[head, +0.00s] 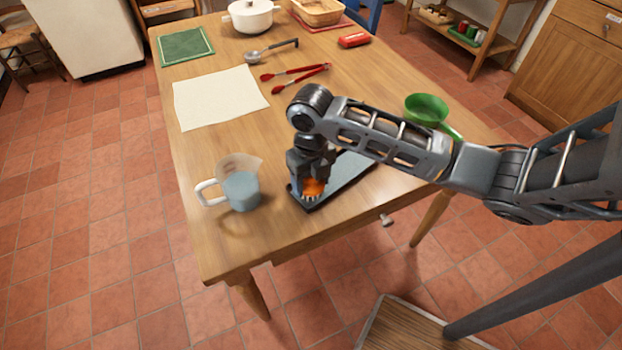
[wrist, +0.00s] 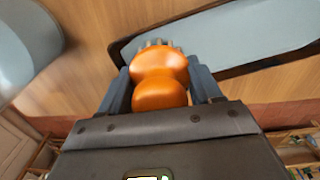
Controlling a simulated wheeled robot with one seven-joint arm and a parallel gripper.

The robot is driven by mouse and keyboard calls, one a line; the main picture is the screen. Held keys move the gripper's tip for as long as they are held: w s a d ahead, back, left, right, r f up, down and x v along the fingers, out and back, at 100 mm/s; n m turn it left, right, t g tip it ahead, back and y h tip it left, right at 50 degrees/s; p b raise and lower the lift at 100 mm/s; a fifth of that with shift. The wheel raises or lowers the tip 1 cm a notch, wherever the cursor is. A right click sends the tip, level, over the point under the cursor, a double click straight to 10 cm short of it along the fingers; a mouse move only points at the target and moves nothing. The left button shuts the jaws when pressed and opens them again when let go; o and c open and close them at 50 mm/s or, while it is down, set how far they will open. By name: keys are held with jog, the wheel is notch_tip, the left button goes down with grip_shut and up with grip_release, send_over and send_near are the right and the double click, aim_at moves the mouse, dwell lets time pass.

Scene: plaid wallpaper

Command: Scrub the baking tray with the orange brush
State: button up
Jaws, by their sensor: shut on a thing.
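The dark baking tray (head: 345,178) lies on the wooden table near its front edge, partly hidden behind my arm. It also shows in the wrist view (wrist: 225,40) with a dark rim and a grey-blue inside. My gripper (head: 312,182) is shut on the orange brush (wrist: 158,75), whose rounded orange body sits between the two fingers. In the head view the brush (head: 312,187) is over the left end of the tray, its pale bristles pointing down. In the wrist view the bristles overlap the tray's end. I cannot tell whether they touch the tray.
A measuring jug (head: 240,188) with bluish liquid stands just left of the tray. Red tongs (head: 296,75), a ladle (head: 268,51) and a cream cloth (head: 218,97) lie farther back.

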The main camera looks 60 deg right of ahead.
jog(key=shift+f+b, duration=0.4)
jog(key=shift+f, duration=0.05)
dwell(0.4)
